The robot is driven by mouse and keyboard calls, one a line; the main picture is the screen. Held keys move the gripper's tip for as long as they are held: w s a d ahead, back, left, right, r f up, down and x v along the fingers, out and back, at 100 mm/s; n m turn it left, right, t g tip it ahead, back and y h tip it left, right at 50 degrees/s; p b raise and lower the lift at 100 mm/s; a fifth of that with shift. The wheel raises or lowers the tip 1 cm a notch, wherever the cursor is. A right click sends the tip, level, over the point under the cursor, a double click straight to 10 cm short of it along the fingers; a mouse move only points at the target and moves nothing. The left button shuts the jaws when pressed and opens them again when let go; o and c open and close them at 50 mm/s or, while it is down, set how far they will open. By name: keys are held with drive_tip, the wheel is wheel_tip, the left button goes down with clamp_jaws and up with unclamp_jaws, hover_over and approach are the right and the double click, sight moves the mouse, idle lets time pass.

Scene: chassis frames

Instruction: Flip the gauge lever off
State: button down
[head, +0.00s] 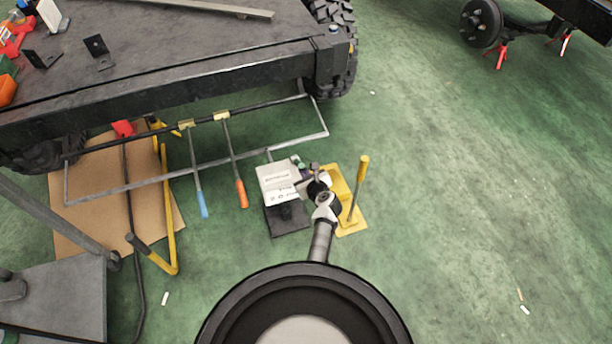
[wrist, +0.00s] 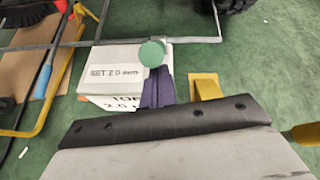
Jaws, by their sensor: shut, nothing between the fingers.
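The gauge appears to be a white box (head: 280,184) on a black base (head: 287,220), in front of the chassis; the wrist view shows "SET 2.0 mm" on the box (wrist: 121,62). A round green knob, which looks like the lever's end, is at the box's right side (wrist: 152,53). It is small in the head view (head: 297,160). The lever's shaft is hidden, so I cannot tell its position. My gripper (head: 305,176) is shut and empty beside the box. Its purple fingers (wrist: 158,88) are just below the knob in the wrist view; contact is unclear.
A yellow plate with an upright yellow-handled lever (head: 360,180) stands close to the right of my gripper. Blue (head: 203,205) and orange (head: 241,194) handles hang left of the box. A grey bar frame (head: 325,125) runs behind it. Open green floor lies to the right.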

drive_tip(key=shift+r, duration=0.1)
drive_tip(key=shift+w+r+g+p, duration=0.1)
drive_tip(key=shift+r+g+p, duration=0.2)
drive_tip(key=shift+p, duration=0.85)
drive_tip(key=shift+w+r+p, duration=0.1)
drive_tip(key=shift+p, duration=0.45)
